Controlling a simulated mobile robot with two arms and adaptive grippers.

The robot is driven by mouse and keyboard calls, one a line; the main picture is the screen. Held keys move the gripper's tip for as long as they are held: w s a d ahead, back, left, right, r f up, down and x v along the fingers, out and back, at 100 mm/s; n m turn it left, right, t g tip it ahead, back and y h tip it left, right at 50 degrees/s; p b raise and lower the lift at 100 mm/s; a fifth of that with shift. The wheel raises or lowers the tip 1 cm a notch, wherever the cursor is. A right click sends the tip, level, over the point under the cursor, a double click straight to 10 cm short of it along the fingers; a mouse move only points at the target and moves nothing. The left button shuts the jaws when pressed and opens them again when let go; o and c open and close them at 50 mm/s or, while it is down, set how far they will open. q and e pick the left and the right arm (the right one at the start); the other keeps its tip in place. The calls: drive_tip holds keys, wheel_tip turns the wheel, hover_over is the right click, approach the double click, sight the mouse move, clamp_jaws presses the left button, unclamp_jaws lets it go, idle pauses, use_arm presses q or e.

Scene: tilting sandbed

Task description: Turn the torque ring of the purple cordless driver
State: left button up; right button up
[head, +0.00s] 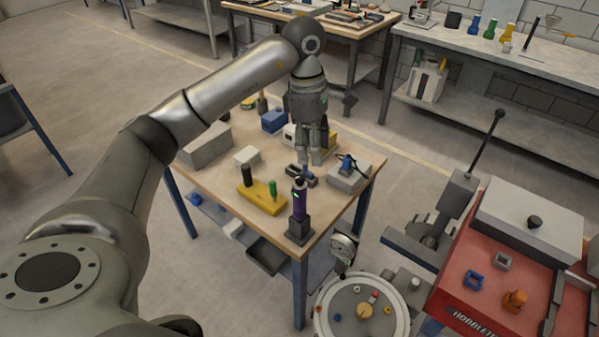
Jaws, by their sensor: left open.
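The purple cordless driver (299,204) stands upright near the front right corner of a wooden table, on a dark block-like foot (299,233). Its upper end is dark, and the torque ring is too small to make out clearly. My left gripper (312,161) points down over the table, just above and behind the driver's top in the picture. Its fingers are open with nothing seen between them, and it looks apart from the driver, though the depth gap is hard to judge. My right gripper is not in view.
A yellow block with upright handles (262,200) stands left of the driver. A grey block with a blue-and-black tool (348,176) is to the right. Several boxes sit farther back on the wooden table (222,183). A round dial table (335,310) and red machine (480,285) stand front right.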

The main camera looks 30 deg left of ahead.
sight(300, 176)
use_arm(q)
drive_tip(key=shift+y, duration=0.6)
drive_tip(key=a+f+p, duration=0.1)
drive_tip(key=f, duration=0.1)
drive_tip(key=a+f+p, duration=0.1)
drive_tip(key=f, duration=0.2)
drive_tip(key=a+f, duration=0.1)
drive_tip(key=f, duration=0.2)
drive_tip(key=shift+s+a+p, duration=0.1)
drive_tip(key=shift+s+p, duration=0.2)
drive_tip(key=shift+p, duration=0.1)
drive_tip(key=shift+f, duration=0.75)
drive_tip(key=shift+c, duration=0.4)
drive_tip(key=shift+n, duration=0.3)
clamp_jaws()
